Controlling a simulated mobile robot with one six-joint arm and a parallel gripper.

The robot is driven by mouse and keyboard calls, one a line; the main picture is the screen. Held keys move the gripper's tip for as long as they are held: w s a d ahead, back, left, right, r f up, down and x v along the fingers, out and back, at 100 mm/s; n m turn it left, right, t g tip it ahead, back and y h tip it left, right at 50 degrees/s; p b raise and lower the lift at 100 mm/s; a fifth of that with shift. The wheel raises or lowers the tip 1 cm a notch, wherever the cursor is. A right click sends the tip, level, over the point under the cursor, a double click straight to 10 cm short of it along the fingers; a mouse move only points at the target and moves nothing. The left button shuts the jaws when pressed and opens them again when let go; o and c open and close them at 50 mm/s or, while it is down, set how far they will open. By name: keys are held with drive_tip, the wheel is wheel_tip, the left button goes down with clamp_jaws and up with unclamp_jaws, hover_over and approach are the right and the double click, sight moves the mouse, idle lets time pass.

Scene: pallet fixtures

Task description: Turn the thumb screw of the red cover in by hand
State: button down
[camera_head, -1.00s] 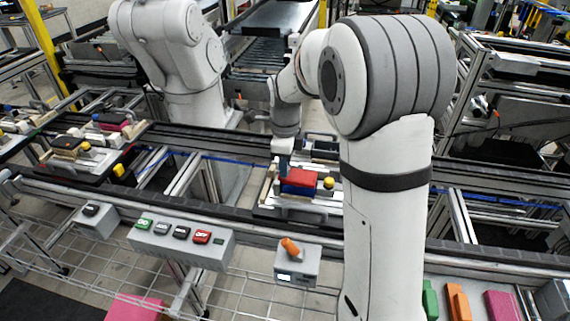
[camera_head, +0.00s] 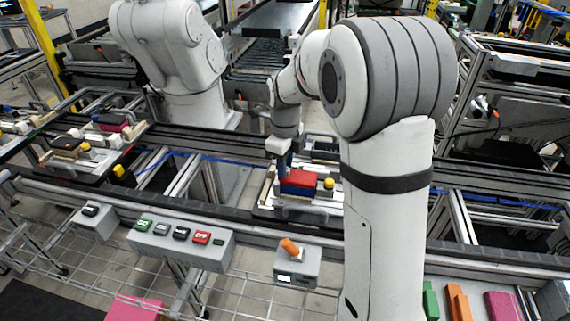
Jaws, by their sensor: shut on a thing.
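The red cover (camera_head: 299,178) sits on a blue-sided block in a pale fixture on the pallet (camera_head: 262,203), on the conveyor in the middle of the head view. My gripper (camera_head: 284,170) points down at the left end of the red cover, with its fingertips low against it. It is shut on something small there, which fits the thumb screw. The fingers hide the screw itself, so I cannot see its thread or how deep it sits. A yellow knob (camera_head: 329,183) stands at the right end of the fixture.
Another pallet (camera_head: 60,170) with blocks and yellow knobs stands on the conveyor at left. In front are a button box (camera_head: 178,243) and a box with an orange switch (camera_head: 297,266). A second white robot arm (camera_head: 180,60) stands behind. My own arm blocks the right middle.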

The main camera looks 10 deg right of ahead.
drive_tip(key=c, duration=1.2)
unclamp_jaws()
drive_tip(key=shift+r, duration=3.9)
drive_tip(key=shift+s+d+r+n, duration=0.1)
drive_tip(key=shift+s+r+n, duration=0.05)
drive_tip(key=shift+s+n, duration=0.35)
drive_tip(key=s+d+f+n+t, duration=0.1)
drive_tip(key=s+n, duration=1)
drive_tip(key=n, duration=0.1)
drive_tip(key=s+d+f+n+t, duration=0.1)
drive_tip(key=s+d+n, duration=0.1)
drive_tip(key=s+n, duration=1)
drive_tip(key=shift+d+f+n+t, duration=0.15)
drive_tip(key=shift+f+n+t, duration=0.15)
drive_tip(key=shift+f+t, duration=0.1)
